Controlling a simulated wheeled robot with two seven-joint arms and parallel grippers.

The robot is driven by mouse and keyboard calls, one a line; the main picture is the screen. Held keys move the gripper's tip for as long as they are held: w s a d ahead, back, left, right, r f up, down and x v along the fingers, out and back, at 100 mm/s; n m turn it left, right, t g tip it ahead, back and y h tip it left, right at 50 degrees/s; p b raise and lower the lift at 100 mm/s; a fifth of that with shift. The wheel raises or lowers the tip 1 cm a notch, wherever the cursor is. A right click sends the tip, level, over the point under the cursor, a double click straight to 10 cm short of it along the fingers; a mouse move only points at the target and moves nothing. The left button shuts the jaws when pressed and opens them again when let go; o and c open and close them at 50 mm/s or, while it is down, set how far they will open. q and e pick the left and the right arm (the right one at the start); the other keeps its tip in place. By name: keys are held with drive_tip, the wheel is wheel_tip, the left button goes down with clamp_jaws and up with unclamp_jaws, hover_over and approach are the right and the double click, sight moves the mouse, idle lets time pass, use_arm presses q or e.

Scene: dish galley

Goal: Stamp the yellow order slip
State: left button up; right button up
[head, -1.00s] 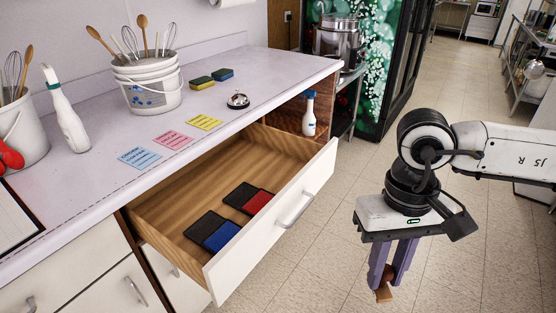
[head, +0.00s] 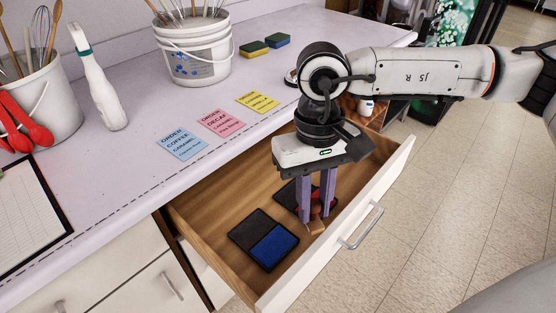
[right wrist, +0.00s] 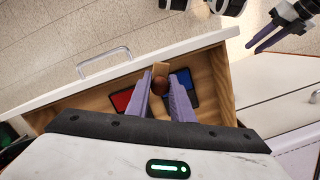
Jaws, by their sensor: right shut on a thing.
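The yellow order slip (head: 258,102) lies flat on the counter, at the right end of a row with a pink slip (head: 222,122) and a blue slip (head: 183,144). My right gripper (head: 316,211) is shut on a wooden stamp (head: 316,228) with a round brown knob, held upright over the open drawer. The red ink pad (right wrist: 122,100) is largely hidden behind the gripper in the head view. The blue ink pad (head: 273,246) lies open, left of the stamp. My left gripper (right wrist: 253,48) shows only in the right wrist view, apparently open and empty.
The drawer (head: 376,190) is pulled out, its front wall near the stamp. A bell is partly hidden behind my right arm.

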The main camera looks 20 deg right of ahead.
drive_tip(key=w+m, duration=0.1)
drive_tip(key=w+f+m, duration=0.1)
drive_tip(key=m, duration=0.1)
drive_tip(key=m+b, duration=0.1)
drive_tip(key=shift+w+d+f+y, duration=0.1)
drive_tip(key=shift+w+f+y, duration=0.2)
drive_tip(key=shift+w, duration=0.1)
drive_tip(key=w+d+f+m+t+b, duration=0.1)
drive_tip(key=w+d+f+m+b, duration=0.3)
drive_tip(key=m, duration=0.9)
drive_tip(key=w+d+f+m+t, duration=0.2)
drive_tip(key=w+d+m, duration=0.3)
drive_tip(key=m, duration=0.8)
drive_tip(key=shift+m, duration=0.3)
wheel_tip(320, 180, down, 5)
drive_tip(key=b, duration=0.4)
drive_tip(key=shift+w+f, duration=0.1)
drive_tip(key=shift+f, duration=0.35)
use_arm(q)
drive_tip(key=f, duration=0.2)
drive_tip(key=w+d+f, duration=0.1)
drive_tip(key=f, duration=0.2)
drive_tip(key=shift+w+d+f, duration=0.15)
drive_tip(key=shift+d+f, duration=0.15)
drive_tip(key=shift+w+a, duration=0.1)
drive_tip(key=shift+w, duration=0.05)
